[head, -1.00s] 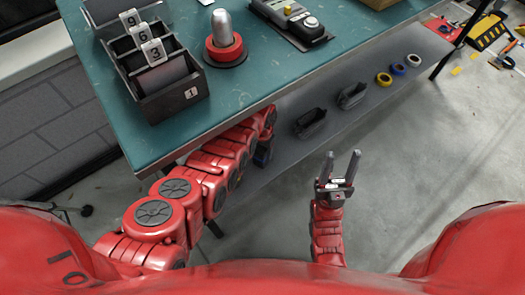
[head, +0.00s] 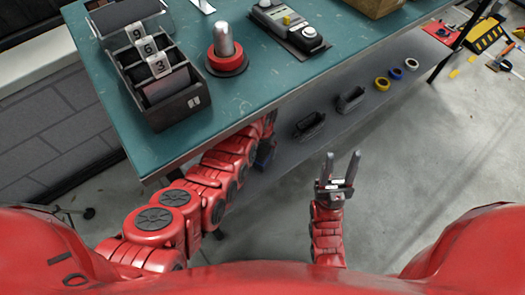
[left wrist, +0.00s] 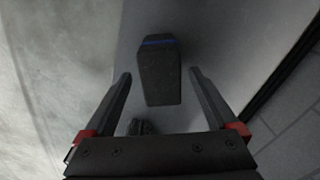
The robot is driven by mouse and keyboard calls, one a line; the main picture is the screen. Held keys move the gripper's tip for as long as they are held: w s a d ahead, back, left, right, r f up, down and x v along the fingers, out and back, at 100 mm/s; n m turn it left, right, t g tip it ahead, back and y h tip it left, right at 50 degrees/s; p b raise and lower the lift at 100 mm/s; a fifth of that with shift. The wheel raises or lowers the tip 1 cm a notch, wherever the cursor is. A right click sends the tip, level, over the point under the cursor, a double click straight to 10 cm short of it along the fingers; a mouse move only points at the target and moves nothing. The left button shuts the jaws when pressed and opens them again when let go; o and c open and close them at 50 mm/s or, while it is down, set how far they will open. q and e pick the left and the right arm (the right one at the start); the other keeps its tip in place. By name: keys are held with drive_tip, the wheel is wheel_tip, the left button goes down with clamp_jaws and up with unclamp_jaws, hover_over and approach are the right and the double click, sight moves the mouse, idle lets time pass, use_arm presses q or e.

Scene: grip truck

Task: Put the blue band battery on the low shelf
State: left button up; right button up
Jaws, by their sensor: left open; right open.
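In the left wrist view the blue band battery (left wrist: 159,88), a dark block with a blue stripe near its far end, is between my spread left fingers (left wrist: 161,73). Gaps show on both sides of it. The grey low shelf (left wrist: 208,40) is behind it; whether it touches the shelf I cannot tell. In the head view the low shelf (head: 285,160) runs under the table. My left arm reaches under the table edge, and its fingers are hidden there. A small dark blue patch shows by its end. My right gripper (head: 341,166) is open and empty, over the floor.
The green table (head: 235,95) overhangs the shelf and carries a black divided box (head: 170,108), a red-based knob and a grey device.

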use_arm(q)
drive_tip(key=shift+r, duration=1.55)
